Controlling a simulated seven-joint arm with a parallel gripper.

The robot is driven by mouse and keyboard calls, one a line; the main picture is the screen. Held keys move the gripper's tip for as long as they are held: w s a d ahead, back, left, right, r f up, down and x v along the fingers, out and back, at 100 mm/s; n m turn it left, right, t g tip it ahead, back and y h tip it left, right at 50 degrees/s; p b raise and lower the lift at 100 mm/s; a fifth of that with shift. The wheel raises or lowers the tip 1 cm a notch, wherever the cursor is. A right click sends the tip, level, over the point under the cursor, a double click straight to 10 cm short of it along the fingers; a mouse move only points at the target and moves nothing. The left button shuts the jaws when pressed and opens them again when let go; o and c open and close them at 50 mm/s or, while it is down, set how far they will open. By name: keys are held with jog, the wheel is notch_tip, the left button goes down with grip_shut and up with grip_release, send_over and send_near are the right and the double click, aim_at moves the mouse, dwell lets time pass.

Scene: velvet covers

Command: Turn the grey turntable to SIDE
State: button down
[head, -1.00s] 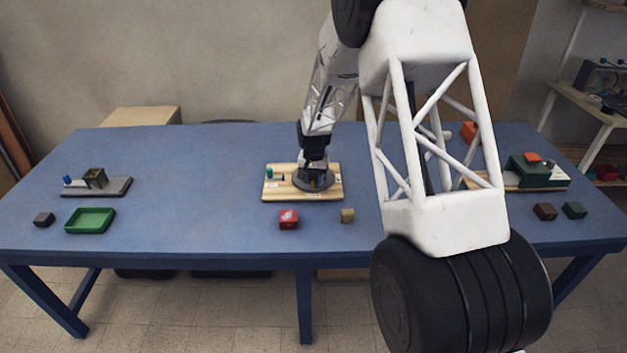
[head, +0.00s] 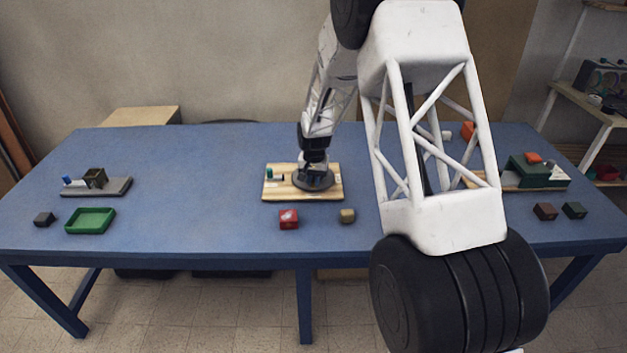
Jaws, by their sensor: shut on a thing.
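The grey turntable (head: 325,184) is a round dark disc on a light wooden board (head: 290,195) at the middle of the blue table. A small green piece (head: 269,173) stands on the board's left part, beside the disc. My gripper (head: 313,176) points down over the disc and is shut on a part of the turntable. The fingertips and the gripped part are small and mostly hidden. Any SIDE marking is too small to read.
A red block (head: 289,219) and a tan block (head: 347,216) lie in front of the board. At left are a green tray (head: 90,221), a dark block (head: 44,220) and a grey board (head: 115,188). At right are a green fixture (head: 535,174) and two dark blocks.

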aim_at(331, 175)
jog(key=shift+d+n, duration=0.2)
jog(key=shift+n, duration=0.1)
jog(key=shift+w+d+n, duration=0.15)
jog(key=shift+d+n, duration=0.4)
jog(key=shift+n, duration=0.4)
jog(key=shift+w+d+n, duration=0.1)
jog(key=shift+d+n, duration=0.45)
jog(key=shift+n, duration=0.4)
jog(key=shift+w+d+n, duration=0.3)
jog(key=shift+d+n, duration=0.1)
jog(key=shift+n, duration=0.45)
jog(key=shift+w+d+n, duration=0.3)
jog(key=shift+d+n, duration=0.1)
jog(key=shift+n, duration=0.5)
jog(key=shift+w+d+n, duration=0.3)
jog(key=shift+d+n, duration=0.1)
jog(key=shift+n, duration=0.45)
jog(key=shift+w+d+n, duration=0.3)
jog(key=shift+w+n, duration=0.25)
jog(key=shift+n, duration=0.55)
jog(key=shift+w+d+n, duration=0.3)
jog(key=shift+w+n, duration=0.2)
jog(key=shift+n, duration=0.6)
jog(key=shift+w+d+n, duration=0.1)
jog(key=shift+w+n, duration=0.45)
jog(key=shift+n, duration=0.4)
jog(key=shift+w+d+n, duration=0.1)
jog(key=shift+w+n, duration=0.4)
jog(key=shift+n, duration=0.45)
